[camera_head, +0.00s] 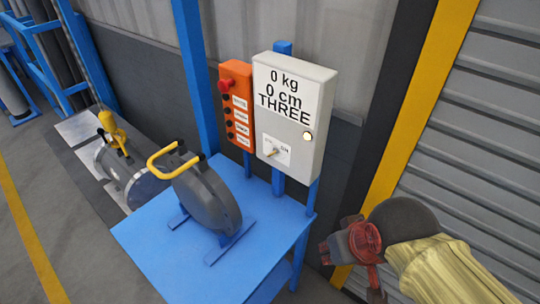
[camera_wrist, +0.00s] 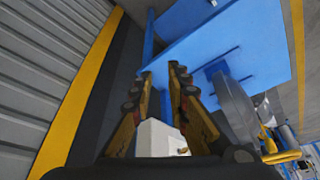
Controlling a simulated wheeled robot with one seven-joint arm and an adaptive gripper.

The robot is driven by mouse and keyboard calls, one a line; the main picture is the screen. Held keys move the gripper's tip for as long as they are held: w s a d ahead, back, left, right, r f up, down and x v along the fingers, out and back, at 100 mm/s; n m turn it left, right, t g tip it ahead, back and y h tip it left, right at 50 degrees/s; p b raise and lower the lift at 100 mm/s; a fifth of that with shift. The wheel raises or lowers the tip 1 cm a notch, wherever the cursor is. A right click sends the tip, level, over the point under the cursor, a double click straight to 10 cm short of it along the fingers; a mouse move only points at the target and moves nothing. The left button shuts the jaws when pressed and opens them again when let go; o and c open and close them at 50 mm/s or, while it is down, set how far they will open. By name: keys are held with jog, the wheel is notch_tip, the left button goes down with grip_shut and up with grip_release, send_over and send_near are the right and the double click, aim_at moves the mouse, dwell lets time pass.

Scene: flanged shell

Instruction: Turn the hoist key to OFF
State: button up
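The hoist key (camera_head: 272,153) is a small yellowish lever on a white plate, low on the front of the light grey control box (camera_head: 313,123). "ON" is readable at the plate's right; which mark the key points to is too small to tell. The box reads "0 kg, 0 cm, THREE" and has a pale round lamp. My gripper (camera_head: 352,250) is at the lower right in the head view, apart from the box. In the wrist view my gripper (camera_wrist: 161,75) has its fingers apart with nothing held. The box (camera_wrist: 158,137) shows beyond the finger bases, with a small yellowish piece at its edge.
An orange button box (camera_head: 236,102) with a red knob hangs left of the control box. Below is a blue table (camera_head: 160,248) bearing a grey round cover (camera_head: 208,198) with a yellow handle. A blue post (camera_head: 195,70) stands behind. A ribbed shutter (camera_head: 490,130) is at right.

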jog(key=shift+o, duration=0.4)
jog(key=w+a+f+n+g, duration=0.2)
jog(key=a+f, duration=0.2)
jog(key=shift+f+n+h, duration=0.4)
jog(key=n+t+h+p, duration=0.1)
jog(key=n+t+h, duration=1.05)
jog(key=n, duration=0.25)
send_near(273, 153)
jog(key=w, duration=0.2)
jog(key=x, duration=0.7)
jog(key=shift+d+f+b, duration=0.3)
jog(key=shift+d+f, duration=0.05)
jog(key=shift+f, duration=0.1)
jog(key=shift+s+g, duration=0.15)
jog(key=shift+g, duration=0.1)
grip_shut()
